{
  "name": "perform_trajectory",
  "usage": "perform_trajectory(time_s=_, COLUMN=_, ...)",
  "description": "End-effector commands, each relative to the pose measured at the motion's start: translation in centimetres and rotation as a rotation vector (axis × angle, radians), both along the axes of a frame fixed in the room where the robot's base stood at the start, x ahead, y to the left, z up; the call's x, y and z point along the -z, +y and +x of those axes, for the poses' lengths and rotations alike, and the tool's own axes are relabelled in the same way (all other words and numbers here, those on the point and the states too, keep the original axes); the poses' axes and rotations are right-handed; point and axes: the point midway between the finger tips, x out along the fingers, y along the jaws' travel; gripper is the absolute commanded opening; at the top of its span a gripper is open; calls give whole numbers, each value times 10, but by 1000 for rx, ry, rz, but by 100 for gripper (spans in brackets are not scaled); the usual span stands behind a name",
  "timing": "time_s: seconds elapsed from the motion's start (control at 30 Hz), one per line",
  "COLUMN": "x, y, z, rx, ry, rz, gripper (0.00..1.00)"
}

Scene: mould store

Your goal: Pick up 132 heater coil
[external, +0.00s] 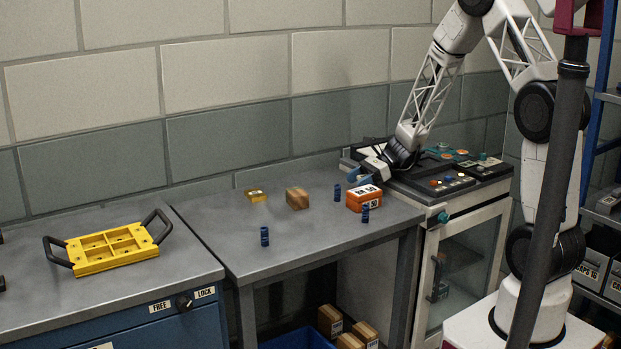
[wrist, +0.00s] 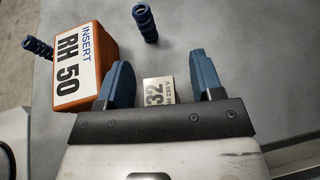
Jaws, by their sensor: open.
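In the external view my gripper (external: 362,178) is low over the right part of the grey table, and I cannot make the piece out there. My gripper is open.
An orange box (wrist: 82,62) labelled "INSERT RH 50" stands close beside the left finger; it also shows in the external view (external: 360,202). Dark blue ridged cylinders (wrist: 145,24) stand nearby. A brown block (external: 297,198) and yellow block (external: 255,196) sit farther left.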

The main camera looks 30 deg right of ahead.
Motion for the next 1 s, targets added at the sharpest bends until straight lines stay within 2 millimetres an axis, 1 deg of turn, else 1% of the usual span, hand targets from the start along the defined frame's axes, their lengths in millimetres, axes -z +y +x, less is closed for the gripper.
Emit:
perform_trajectory(time_s=0.2, x=0, y=0, z=0, rx=0, ry=0, rz=0, gripper=60)
perform_trajectory(time_s=0.23, x=0, y=0, z=0, rx=0, ry=0, rz=0, gripper=57)
perform_trajectory(time_s=0.5, x=0, y=0, z=0, rx=0, ry=0, rz=0, gripper=16)
perform_trajectory(time_s=0.57, x=0, y=0, z=0, rx=0, ry=0, rz=0, gripper=7)
perform_trajectory(time_s=0.6, x=0, y=0, z=0, rx=0, ry=0, rz=0, gripper=4)
perform_trajectory(time_s=0.87, x=-1, y=0, z=0, rx=0, ry=-1, rz=0, gripper=4)
perform_trajectory(time_s=1.0, x=-4, y=0, z=0, rx=1, ry=-1, rz=0, gripper=4)
